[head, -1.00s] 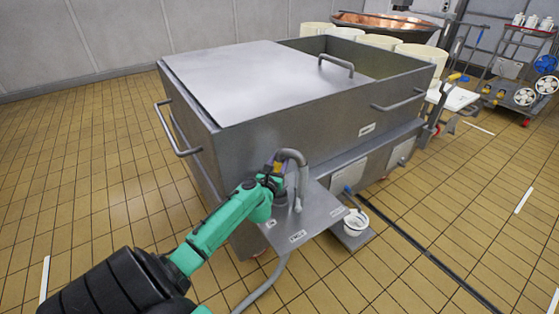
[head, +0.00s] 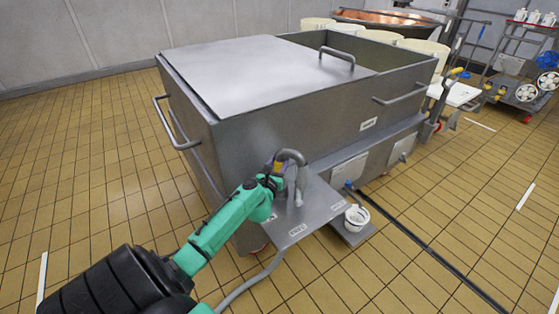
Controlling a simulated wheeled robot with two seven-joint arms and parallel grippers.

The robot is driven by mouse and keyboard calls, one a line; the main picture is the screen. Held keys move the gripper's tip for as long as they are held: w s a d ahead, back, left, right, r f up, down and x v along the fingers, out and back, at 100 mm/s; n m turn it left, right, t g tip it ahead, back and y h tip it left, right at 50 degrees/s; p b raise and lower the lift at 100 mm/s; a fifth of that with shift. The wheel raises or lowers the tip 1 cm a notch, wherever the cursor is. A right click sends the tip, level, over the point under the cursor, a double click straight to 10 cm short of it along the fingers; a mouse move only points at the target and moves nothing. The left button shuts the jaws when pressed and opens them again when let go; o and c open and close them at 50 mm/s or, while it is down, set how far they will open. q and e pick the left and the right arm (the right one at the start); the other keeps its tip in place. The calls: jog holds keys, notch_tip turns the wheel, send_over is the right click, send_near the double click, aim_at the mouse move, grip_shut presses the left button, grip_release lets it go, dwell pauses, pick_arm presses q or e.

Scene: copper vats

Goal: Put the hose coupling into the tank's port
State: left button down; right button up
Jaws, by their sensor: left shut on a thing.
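The tank is a large grey steel vat (head: 285,140) with a flat lid partly covering its top. A steel shelf (head: 325,208) with small labels sticks out low on its near side. My left gripper (head: 277,181) is over this shelf, close to the tank wall, and shut. It appears to hold the hose coupling (head: 279,167), a small part with a yellowish band under the bend of a grey hose (head: 292,155). The gripper hides most of the coupling. I cannot make out the port or whether the coupling touches it. My right gripper is out of view.
A white cup-like vessel (head: 356,217) stands on a low ledge right of the shelf. A hose (head: 250,284) runs over the floor below. Handles (head: 176,125) jut from the tank. The tiled floor at left is clear.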

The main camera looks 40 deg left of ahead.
pick_arm(q)
jog(key=shift+f+b, duration=0.3)
jog(key=shift+f, duration=0.1)
dwell(0.6)
jog(key=shift+c, duration=1.6)
grip_release()
jog(key=shift+f, duration=0.15)
jog(key=shift+s+d, duration=0.2)
jog(key=shift+s, duration=0.2)
jog(key=v, duration=1.3)
jog(key=shift+s+d, duration=0.15)
jog(key=shift+s, duration=0.15)
